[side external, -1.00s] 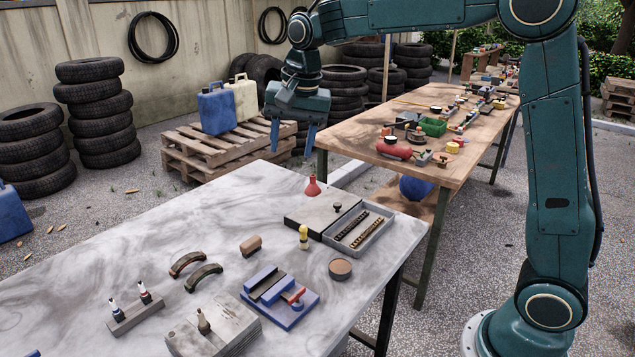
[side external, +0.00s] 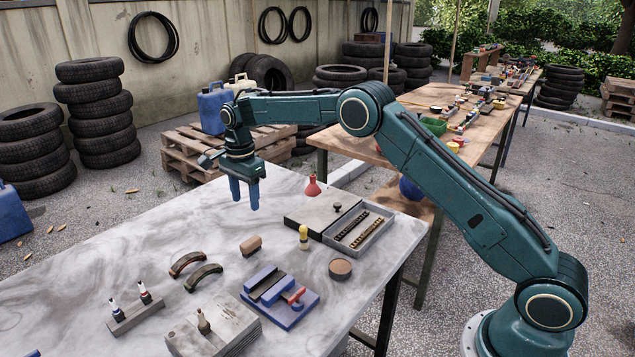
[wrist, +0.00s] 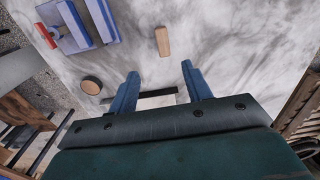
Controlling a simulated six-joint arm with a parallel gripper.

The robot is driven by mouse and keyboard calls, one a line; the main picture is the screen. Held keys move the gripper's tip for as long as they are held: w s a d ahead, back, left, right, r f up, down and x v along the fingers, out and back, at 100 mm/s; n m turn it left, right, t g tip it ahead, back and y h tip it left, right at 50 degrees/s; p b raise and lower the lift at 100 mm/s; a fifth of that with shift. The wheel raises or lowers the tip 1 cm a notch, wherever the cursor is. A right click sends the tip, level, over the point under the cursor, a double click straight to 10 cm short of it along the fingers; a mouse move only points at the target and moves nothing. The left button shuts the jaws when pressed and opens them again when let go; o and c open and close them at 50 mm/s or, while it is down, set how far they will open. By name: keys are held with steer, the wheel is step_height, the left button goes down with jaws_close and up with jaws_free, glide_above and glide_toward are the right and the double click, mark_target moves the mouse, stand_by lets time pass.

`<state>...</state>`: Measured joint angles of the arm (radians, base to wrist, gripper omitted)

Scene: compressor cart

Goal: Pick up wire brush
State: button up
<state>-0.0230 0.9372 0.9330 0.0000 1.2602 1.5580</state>
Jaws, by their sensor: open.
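A small brown wooden block (side external: 250,245) lies on the grey-white table; it looks most like the wire brush, but I see no bristles clearly. It also shows as a tan bar in the wrist view (wrist: 162,41), beyond my fingertips. My gripper (side external: 245,204) hangs above the table's far side, fingers pointing down, behind the block and apart from it. In the wrist view my gripper (wrist: 160,70) is open, with nothing held. A dark bar (wrist: 155,95) shows between the fingers; I cannot tell what it is.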

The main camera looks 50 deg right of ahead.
mark_target(249, 242)
steer(key=shift+w+f, duration=0.25)
steer(key=shift+f, duration=0.45)
steer(key=shift+f, duration=0.1)
steer(key=shift+f, duration=4.15)
steer(key=shift+w+f, duration=0.1)
steer(key=shift+f, duration=2.5)
